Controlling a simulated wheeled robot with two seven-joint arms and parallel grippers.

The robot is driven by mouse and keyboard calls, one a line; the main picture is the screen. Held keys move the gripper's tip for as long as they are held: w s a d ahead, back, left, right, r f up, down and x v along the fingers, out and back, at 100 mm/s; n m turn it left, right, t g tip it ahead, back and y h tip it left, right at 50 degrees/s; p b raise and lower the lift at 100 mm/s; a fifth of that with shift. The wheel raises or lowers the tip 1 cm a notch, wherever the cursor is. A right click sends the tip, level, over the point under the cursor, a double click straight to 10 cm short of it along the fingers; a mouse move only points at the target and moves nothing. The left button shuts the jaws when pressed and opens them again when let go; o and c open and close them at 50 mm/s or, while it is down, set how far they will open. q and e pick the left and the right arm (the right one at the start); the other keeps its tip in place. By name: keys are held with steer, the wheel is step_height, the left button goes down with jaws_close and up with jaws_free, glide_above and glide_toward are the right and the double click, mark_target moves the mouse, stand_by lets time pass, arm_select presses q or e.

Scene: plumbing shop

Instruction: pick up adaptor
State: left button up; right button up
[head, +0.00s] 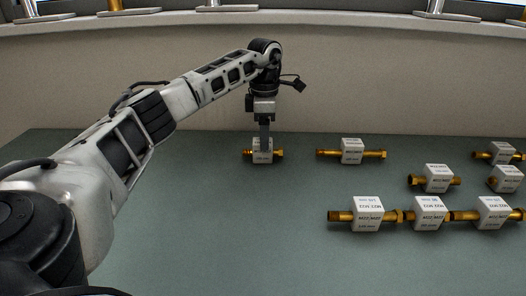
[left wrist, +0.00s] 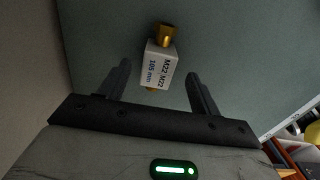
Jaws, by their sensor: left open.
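A brass adaptor with a white labelled block around its middle (head: 261,156) lies at the back of the green table. In the left wrist view this adaptor (left wrist: 160,62) reads M22/M22, 105 mm, and lies between and slightly beyond the fingertips. My left gripper (head: 264,143) points straight down over it. In the left wrist view the left gripper's fingers (left wrist: 158,77) are spread apart, one on each side of the white block, with visible gaps. My right gripper is not in view.
Another adaptor (head: 352,151) lies to the right. Several more lie further right, including a front row (head: 430,213). The green table (head: 240,230) is bare at its front middle. A pale wall (head: 350,80) rises behind, with a shelf of metal fittings above.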

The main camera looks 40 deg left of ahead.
mark_target(259, 156)
arm_select(q)
steer(key=f, duration=0.5)
steer(key=shift+a, duration=0.2)
steer(key=c, duration=1.1)
steer(key=shift+c, duration=0.2)
